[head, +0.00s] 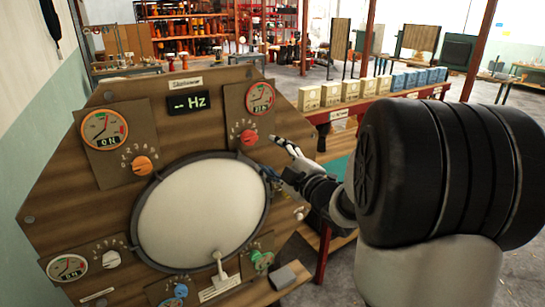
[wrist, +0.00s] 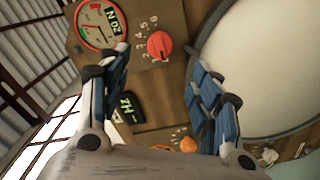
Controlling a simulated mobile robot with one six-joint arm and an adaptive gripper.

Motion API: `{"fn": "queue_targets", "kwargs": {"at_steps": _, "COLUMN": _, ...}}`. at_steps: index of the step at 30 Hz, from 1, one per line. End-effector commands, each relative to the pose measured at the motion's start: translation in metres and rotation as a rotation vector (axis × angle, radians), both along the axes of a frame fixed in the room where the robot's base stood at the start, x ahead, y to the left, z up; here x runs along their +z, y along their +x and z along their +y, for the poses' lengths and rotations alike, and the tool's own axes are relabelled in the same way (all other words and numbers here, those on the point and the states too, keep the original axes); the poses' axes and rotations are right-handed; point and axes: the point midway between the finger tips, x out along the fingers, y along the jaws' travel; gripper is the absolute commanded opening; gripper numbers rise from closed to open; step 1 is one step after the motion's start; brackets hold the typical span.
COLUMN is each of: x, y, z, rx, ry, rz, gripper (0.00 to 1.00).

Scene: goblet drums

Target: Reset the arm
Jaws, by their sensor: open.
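My gripper (head: 273,160) is open and empty, in front of the right side of a wooden panel (head: 200,110). It is close to the red knob (head: 249,138) and the upper right rim of the white round drumhead (head: 200,215). In the wrist view my gripper's fingers (wrist: 158,75) are spread wide. The red knob (wrist: 160,46) shows beyond and between them, with a gauge (wrist: 101,24) reading 20 N at the upper left. I see no clear contact with the panel. My dark arm covers the right of the head view.
The panel also carries an orange knob (head: 142,165), a white knob (head: 112,259), a green knob (head: 262,260) and a Hz display (head: 188,103). A bench (head: 335,113) with several cream and blue boxes stands behind my arm. Open floor lies beyond.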

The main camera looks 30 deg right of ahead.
Motion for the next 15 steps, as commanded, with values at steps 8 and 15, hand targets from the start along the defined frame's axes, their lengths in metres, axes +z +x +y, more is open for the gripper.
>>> {"fn": "queue_targets", "kwargs": {"at_steps": 8, "x": 0.001, "y": 0.0, "z": 0.001, "rx": -0.004, "ry": 0.002, "rz": 0.005, "gripper": 0.58}}
{"fn": "queue_targets", "kwargs": {"at_steps": 15, "x": 0.009, "y": -0.01, "z": 0.018, "rx": -0.139, "ry": 0.103, "rz": 0.148, "gripper": 0.58}}
